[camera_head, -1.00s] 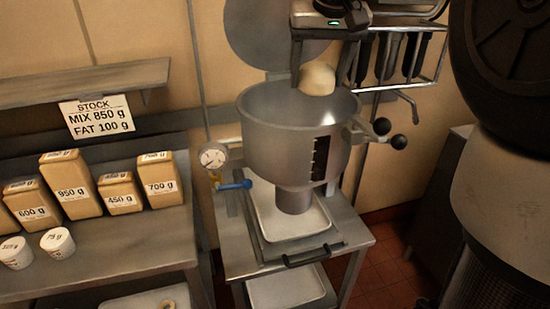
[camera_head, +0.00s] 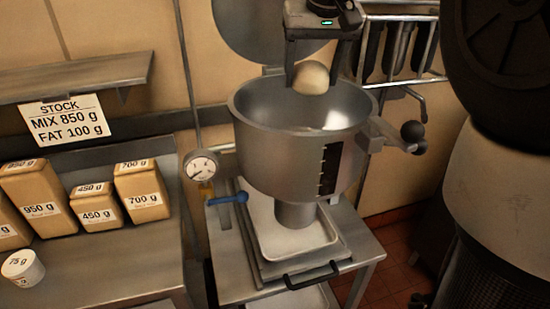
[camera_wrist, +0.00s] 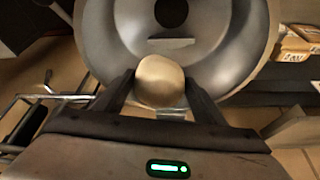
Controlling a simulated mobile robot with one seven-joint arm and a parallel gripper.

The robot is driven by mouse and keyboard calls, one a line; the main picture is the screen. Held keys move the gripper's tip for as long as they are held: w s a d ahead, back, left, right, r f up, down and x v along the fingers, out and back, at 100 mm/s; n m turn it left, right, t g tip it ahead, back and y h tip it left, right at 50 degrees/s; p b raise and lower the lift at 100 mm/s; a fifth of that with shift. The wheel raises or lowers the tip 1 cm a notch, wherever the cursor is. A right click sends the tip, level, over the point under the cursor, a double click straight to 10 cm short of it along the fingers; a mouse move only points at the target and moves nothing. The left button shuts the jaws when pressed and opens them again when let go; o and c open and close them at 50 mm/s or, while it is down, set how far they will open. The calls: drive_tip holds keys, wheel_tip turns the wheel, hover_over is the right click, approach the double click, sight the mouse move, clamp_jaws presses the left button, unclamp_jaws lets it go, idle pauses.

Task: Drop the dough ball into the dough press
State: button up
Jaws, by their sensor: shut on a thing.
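The dough ball (camera_head: 311,78) is pale and round. My gripper (camera_head: 312,76) is shut on it, with one finger on each side, at the rear of the dough press's mouth. The dough press (camera_head: 275,150) is a grey metal bowl with an open top and a spout below, on a steel stand. In the wrist view the ball (camera_wrist: 159,82) sits between both fingers, with the bowl (camera_wrist: 222,75) spread out beyond it. The bowl's inside is empty where it shows. The round lid (camera_head: 270,30) is raised behind the bowl.
A white tray (camera_head: 318,236) lies under the spout. A gauge (camera_head: 201,167) and a blue-handled valve (camera_head: 228,199) are at the press's left. Labelled blocks (camera_head: 142,190) and a small tub (camera_head: 22,267) stand on the left counter. Utensils hang on a rack (camera_head: 402,80) behind right.

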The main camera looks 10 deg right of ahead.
drive_tip(key=shift+f+b, duration=0.3)
drive_tip(key=shift+f, duration=0.35)
drive_tip(key=o, duration=1.3)
drive_tip(key=p+v, duration=0.3)
drive_tip(key=v, duration=1.4)
drive_tip(key=shift+r, duration=0.25)
